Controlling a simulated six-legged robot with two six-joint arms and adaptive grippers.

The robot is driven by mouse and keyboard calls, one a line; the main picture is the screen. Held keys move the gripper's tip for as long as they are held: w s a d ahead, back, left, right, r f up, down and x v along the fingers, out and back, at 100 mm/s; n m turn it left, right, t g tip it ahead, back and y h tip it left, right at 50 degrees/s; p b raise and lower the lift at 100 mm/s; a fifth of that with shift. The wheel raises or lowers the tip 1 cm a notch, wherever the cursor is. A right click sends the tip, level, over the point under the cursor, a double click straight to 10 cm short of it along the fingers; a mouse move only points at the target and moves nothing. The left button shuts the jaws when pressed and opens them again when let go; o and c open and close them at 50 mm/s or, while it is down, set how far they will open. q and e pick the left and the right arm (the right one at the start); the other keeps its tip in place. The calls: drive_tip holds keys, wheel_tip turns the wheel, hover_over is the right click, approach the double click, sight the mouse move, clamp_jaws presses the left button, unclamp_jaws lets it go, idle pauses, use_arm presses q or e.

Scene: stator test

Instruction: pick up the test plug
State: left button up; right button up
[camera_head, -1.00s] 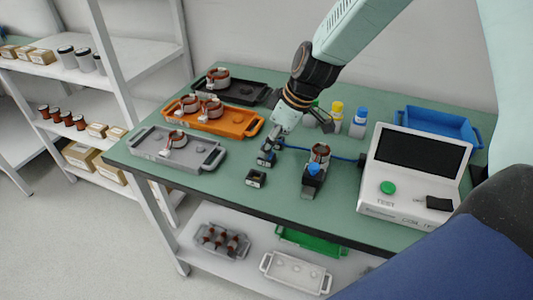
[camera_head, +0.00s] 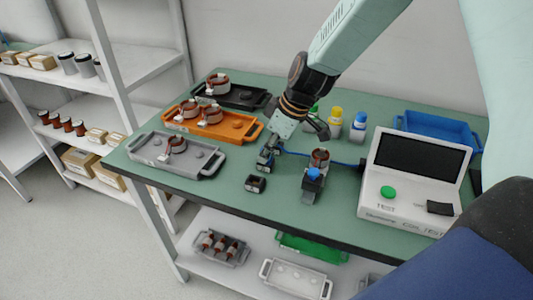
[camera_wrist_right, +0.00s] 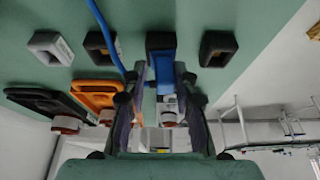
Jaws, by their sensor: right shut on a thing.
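My right gripper (camera_head: 268,157) is low over the green table, left of the test station. It is shut at the end of a blue cable (camera_head: 335,157) that runs from the tester. In the right wrist view, the gripper (camera_wrist_right: 161,78) has a dark and blue piece (camera_wrist_right: 162,58) between its fingertips, which I take as the test plug. The cable (camera_wrist_right: 104,28) comes down beside it there. The fingers hide much of the plug, and I cannot tell whether it touches the table or a holder. My left gripper is not in view.
A small dark holder (camera_head: 255,184) lies just in front of the gripper. A copper stator (camera_head: 319,157) stands in a fixture to the right. The tester (camera_head: 405,205) is farther right. Grey (camera_head: 148,159), orange (camera_head: 240,131) and black (camera_head: 246,99) trays are left. Bottles (camera_head: 335,122) stand behind.

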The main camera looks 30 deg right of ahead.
drive_tip(key=shift+s, duration=0.1)
wheel_tip(320, 180, up, 9)
drive_tip(key=p, duration=0.2)
drive_tip(key=shift+r+p, duration=0.15)
drive_tip(key=shift+p, duration=0.2)
drive_tip(key=shift+s+a+r, duration=0.1)
drive_tip(key=shift+a, duration=0.15)
drive_tip(key=shift+g+y, duration=0.3)
drive_tip(key=shift+y, duration=0.1)
drive_tip(key=shift+s+a+f+b, duration=0.65)
drive_tip(key=shift+a+f+b, duration=0.1)
drive_tip(key=shift+f, duration=0.5)
drive_tip(key=shift+s+a+f+b, duration=0.65)
drive_tip(key=shift+a+f+b, duration=0.1)
drive_tip(key=shift+f, duration=0.5)
drive_tip(key=shift+s+a+f+b, duration=0.65)
drive_tip(key=shift+f+b, duration=0.1)
drive_tip(key=shift+f, duration=0.5)
drive_tip(key=shift+r, duration=0.1)
drive_tip(key=shift+f+b, duration=1.1)
drive_tip(key=shift+b, duration=0.15)
